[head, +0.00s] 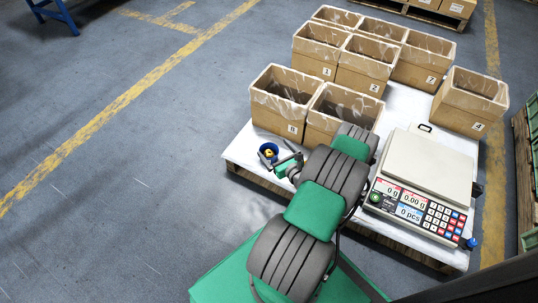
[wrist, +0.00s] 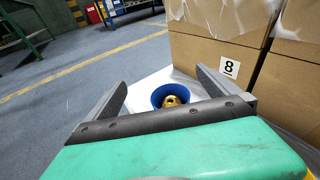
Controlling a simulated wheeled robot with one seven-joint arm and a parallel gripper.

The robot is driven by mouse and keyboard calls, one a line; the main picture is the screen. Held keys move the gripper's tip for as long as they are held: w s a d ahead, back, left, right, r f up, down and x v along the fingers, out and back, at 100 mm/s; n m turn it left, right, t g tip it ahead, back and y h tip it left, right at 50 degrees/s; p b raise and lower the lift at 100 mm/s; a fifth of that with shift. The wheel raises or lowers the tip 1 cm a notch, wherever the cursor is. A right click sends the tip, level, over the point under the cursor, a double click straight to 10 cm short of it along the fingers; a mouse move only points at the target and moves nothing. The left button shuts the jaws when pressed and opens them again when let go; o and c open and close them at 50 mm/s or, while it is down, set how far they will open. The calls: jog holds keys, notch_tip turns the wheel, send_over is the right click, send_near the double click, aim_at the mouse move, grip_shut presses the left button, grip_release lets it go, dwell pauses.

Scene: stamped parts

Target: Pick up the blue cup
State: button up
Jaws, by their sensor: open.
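The blue cup (head: 268,152) stands near the left corner of the white-topped pallet, with small gold-coloured parts inside it. In the wrist view the blue cup (wrist: 168,95) shows between my two fingers and ahead of them, its lower part hidden behind the gripper's dark front edge. My gripper (head: 284,157) is open and empty, just to the right of the cup in the head view. In the wrist view my gripper (wrist: 165,88) has its fingers spread wide on either side of the cup, and I see no contact.
Cardboard box 8 (wrist: 220,55) stands close behind and right of the cup. More lined boxes (head: 368,65) fill the pallet's back. A counting scale (head: 425,175) sits on the pallet's right. Open floor (head: 110,190) lies left of the white pallet top (head: 240,150).

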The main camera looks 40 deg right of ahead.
aim_at(273, 159)
jog(key=shift+m+h, duration=0.3)
jog(key=shift+m, duration=0.1)
jog(key=f+b, duration=0.1)
jog(key=f, duration=0.2)
jog(key=f+b, duration=0.2)
jog(key=f, duration=0.1)
jog(key=f+b, duration=0.1)
jog(key=f, duration=0.2)
jog(key=shift+s+d, duration=0.25)
jog(key=shift+s, duration=0.15)
jog(key=shift+w+d+b, duration=0.15)
jog(key=shift+w+b, duration=0.15)
jog(key=shift+w, duration=0.3)
jog(key=b+x, duration=0.2)
jog(key=x, duration=0.4)
jog(key=shift+w+r, duration=0.1)
jog(key=shift+w, duration=0.1)
jog(key=c, duration=1.7)
